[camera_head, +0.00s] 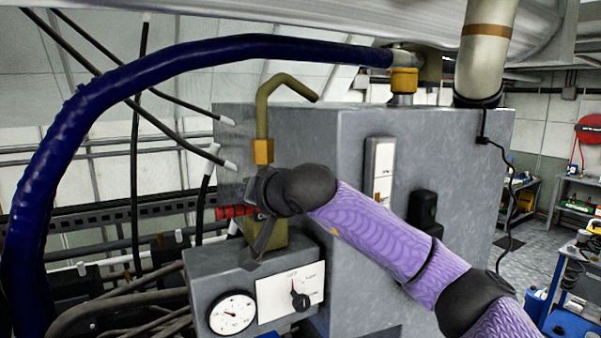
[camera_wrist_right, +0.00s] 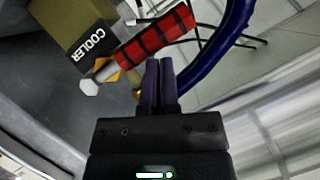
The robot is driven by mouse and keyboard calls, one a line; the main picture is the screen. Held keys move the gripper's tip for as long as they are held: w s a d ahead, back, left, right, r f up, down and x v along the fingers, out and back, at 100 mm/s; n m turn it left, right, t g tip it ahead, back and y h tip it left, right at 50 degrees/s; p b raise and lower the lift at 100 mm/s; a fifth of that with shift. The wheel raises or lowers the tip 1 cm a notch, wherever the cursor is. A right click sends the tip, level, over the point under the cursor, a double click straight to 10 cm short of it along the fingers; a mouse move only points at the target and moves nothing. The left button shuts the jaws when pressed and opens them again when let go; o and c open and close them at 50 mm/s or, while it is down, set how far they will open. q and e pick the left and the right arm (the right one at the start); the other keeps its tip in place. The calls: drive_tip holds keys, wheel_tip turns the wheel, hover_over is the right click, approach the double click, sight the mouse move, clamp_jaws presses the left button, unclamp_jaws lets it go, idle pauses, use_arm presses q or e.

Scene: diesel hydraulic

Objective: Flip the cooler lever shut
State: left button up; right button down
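The cooler lever has a red grip with black bands (camera_wrist_right: 157,40) and a metal shank by an olive block (camera_wrist_right: 62,28) with a black COOLER label (camera_wrist_right: 88,48). In the head view the red grip (camera_head: 234,211) points left from the olive block (camera_head: 268,240), roughly level. My right gripper (camera_wrist_right: 161,62) has its two dark fingers together, with nothing seen between them. Its fingertips are right beside the red grip; I cannot tell if they touch. In the head view my right gripper (camera_head: 262,225) partly hides the lever and block. My left gripper is not in view.
A grey box with a round gauge (camera_head: 232,314) and a dial panel (camera_head: 290,292) sits below the lever. A bent olive pipe (camera_head: 264,115) rises above it. A thick blue hose (camera_head: 75,115) arches on the left. A large grey cabinet (camera_head: 350,150) stands behind my right arm.

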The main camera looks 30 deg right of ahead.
drive_tip(key=shift+a+f, duration=0.1)
drive_tip(key=shift+f, duration=0.2)
idle(0.4)
drive_tip(key=s+r+b, duration=0.1)
drive_tip(key=s+r, duration=0.7)
drive_tip(key=s, duration=0.2)
drive_tip(key=shift+s+a, duration=0.25)
drive_tip(key=shift+s, duration=0.15)
